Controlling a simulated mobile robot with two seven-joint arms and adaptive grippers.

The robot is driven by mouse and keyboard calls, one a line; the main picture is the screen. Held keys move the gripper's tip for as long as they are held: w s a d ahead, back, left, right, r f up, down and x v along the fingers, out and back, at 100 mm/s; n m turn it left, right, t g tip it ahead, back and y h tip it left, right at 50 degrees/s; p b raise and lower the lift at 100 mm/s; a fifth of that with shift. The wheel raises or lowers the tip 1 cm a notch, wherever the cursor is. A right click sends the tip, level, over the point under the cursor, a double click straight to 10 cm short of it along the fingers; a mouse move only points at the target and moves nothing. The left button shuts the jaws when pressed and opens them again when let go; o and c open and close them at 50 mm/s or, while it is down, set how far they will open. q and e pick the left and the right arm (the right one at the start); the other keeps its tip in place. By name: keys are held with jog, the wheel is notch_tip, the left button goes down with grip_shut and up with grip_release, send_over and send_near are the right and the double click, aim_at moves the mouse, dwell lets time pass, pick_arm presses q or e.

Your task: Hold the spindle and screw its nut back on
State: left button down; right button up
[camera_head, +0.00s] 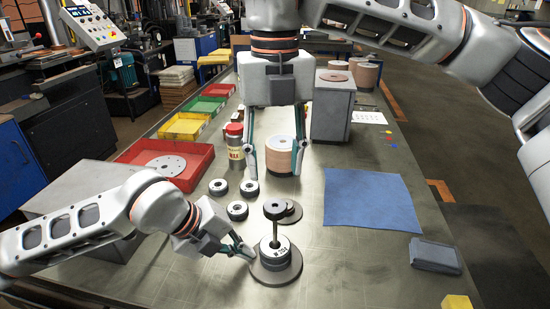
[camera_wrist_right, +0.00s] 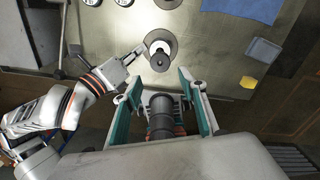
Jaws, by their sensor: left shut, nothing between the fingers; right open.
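The spindle (camera_head: 276,230) stands upright on a round grey base (camera_head: 276,275), with a thick lettered hub low on its post. A dark round cap, which looks like the nut, sits at the top of the post (camera_head: 274,208); I cannot tell whether it is threaded on. The spindle also shows from above in the right wrist view (camera_wrist_right: 161,62). My left gripper (camera_head: 251,254) is shut and empty, its tips close beside the hub's left side; contact is unclear. My right gripper (camera_head: 275,166) is open and empty, pointing down above and behind the spindle.
Several small dark-and-white rings (camera_head: 237,210) lie left of the spindle, and a flat disc (camera_head: 291,213) lies behind it. A disc stack (camera_head: 279,157), a red-capped can (camera_head: 235,142) and a red tray (camera_head: 190,172) stand farther back.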

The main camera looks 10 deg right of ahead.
aim_at(275, 208)
jog(key=shift+f, duration=4.45)
jog(key=n, duration=1.5)
